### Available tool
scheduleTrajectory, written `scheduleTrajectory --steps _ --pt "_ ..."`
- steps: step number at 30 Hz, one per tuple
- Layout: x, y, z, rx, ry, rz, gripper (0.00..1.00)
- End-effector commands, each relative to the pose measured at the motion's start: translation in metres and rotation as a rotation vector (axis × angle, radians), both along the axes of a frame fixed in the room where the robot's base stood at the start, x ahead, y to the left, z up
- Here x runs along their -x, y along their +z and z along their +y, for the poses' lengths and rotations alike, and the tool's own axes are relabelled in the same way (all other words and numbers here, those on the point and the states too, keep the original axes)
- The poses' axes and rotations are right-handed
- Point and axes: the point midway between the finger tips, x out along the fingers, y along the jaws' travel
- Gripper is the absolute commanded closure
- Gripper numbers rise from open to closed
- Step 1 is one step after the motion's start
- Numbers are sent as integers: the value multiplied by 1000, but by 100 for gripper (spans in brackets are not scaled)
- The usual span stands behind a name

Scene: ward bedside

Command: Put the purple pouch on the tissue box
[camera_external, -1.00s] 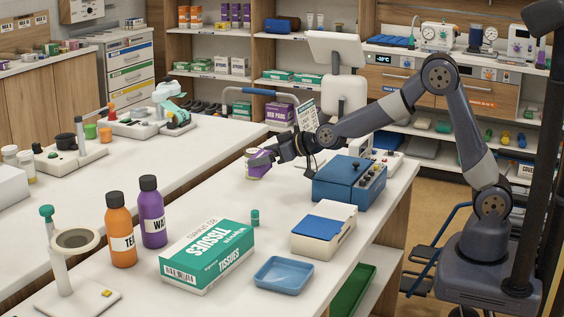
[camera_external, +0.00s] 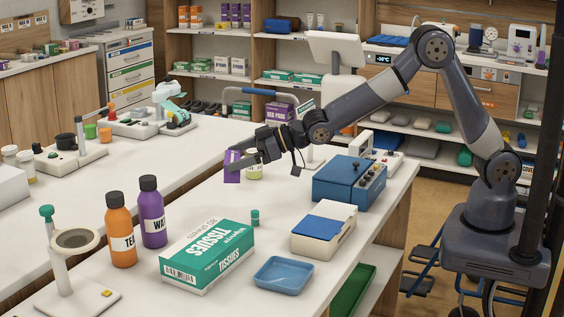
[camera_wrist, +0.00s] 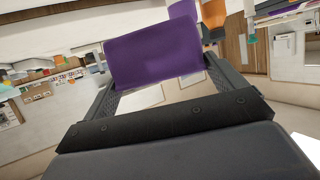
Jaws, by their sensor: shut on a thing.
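The purple pouch (camera_external: 232,168) is between the fingers of my gripper (camera_external: 246,163), which is shut on it and holds it above the table. In the wrist view the pouch (camera_wrist: 155,52) fills the space between the fingertips of my gripper (camera_wrist: 155,82). The tissue box (camera_external: 207,256), green and white with "TISSUES" on it, lies on the table nearer the camera, below and left of my gripper. Its top looks bare. The pouch is apart from the box.
An orange bottle (camera_external: 121,232) and a purple bottle (camera_external: 152,215) stand left of the box. A small green-capped vial (camera_external: 255,217) stands behind it. A blue tray (camera_external: 283,275) and a cream box with a blue lid (camera_external: 323,232) are at right. A pale jar (camera_external: 254,166) stands beside my gripper.

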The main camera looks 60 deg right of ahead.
Motion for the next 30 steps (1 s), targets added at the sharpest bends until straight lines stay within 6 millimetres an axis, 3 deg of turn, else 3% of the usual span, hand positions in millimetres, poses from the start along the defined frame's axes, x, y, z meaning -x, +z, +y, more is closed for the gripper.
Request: scheduleTrajectory --steps 1,6,12,15,22,30 --pt "8 12 20 2 45 1 33" --pt "34 19 72 4 169 16 33" --pt "55 20 104 7 253 33 33" --pt "59 12 110 8 268 38 33" --pt "60 -31 111 8 272 41 33" --pt "60 -53 111 8 270 40 33"
